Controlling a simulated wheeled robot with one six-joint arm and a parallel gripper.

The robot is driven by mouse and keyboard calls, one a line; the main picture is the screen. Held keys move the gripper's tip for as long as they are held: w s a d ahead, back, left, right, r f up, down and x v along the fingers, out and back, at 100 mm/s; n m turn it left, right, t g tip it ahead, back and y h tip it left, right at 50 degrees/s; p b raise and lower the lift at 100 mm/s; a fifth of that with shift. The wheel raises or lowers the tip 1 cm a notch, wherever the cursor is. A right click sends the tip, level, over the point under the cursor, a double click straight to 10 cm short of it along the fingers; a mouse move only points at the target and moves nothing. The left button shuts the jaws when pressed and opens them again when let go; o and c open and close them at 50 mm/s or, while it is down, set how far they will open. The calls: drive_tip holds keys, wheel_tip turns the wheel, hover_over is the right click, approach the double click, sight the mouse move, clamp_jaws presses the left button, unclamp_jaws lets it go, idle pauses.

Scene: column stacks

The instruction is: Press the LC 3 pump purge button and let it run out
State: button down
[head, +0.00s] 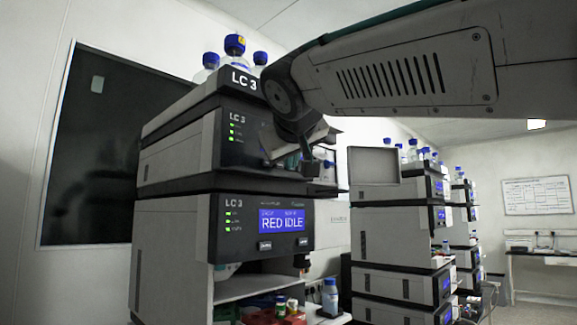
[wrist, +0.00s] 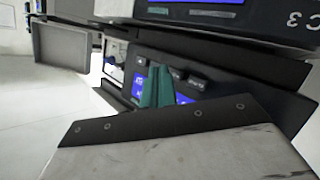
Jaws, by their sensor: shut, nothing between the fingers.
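The LC 3 stack (head: 222,165) stands left of centre in the head view. Its lower module has a blue display (head: 282,219) reading "RED IDLE" in large letters. Two dark buttons with pale labels, a left one (head: 265,246) and a right one (head: 303,243), sit below that display. My gripper (head: 310,164) is above the display, in front of the right part of the upper module. In the wrist view my gripper's teal fingers (wrist: 158,72) are together and empty, in front of a panel with a blue screen and small dark buttons (wrist: 188,79). Whether they touch it I cannot tell.
Blue-capped bottles (head: 235,46) stand on top of the stack. More instrument stacks (head: 400,235) stand at the right. My arm crosses the upper right and hides part of the upper module.

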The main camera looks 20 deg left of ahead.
drive_tip(key=shift+d, duration=0.1)
drive_tip(key=d, duration=0.1)
drive_tip(key=s+d, duration=0.1)
drive_tip(key=d, duration=0.1)
drive_tip(key=s+d, duration=0.1)
drive_tip(key=shift+d, duration=0.3)
idle(0.9)
wheel_tip(320, 180, down, 8)
drive_tip(key=g+h, duration=0.1)
drive_tip(key=g, duration=0.1)
drive_tip(key=s+d+f+m+g+h, duration=0.1)
drive_tip(key=s+d+f+g+h, duration=0.1)
drive_tip(key=d+f, duration=0.7)
drive_tip(key=s+d+f+m+g+h, duration=0.1)
drive_tip(key=s+d+f+g+h, duration=0.15)
drive_tip(key=d+f, duration=0.65)
drive_tip(key=s+d+f+m+g, duration=0.2)
drive_tip(key=s+d+f+m, duration=0.2)
drive_tip(key=s+d+f, duration=0.5)
drive_tip(key=s+d+f+m+g, duration=0.3)
drive_tip(key=s+d+f, duration=0.7)
drive_tip(key=d, duration=0.6)
drive_tip(key=shift+s+d+m+g, duration=0.15)
drive_tip(key=shift+s+m+g, duration=0.2)
drive_tip(key=shift+s+m, duration=0.25)
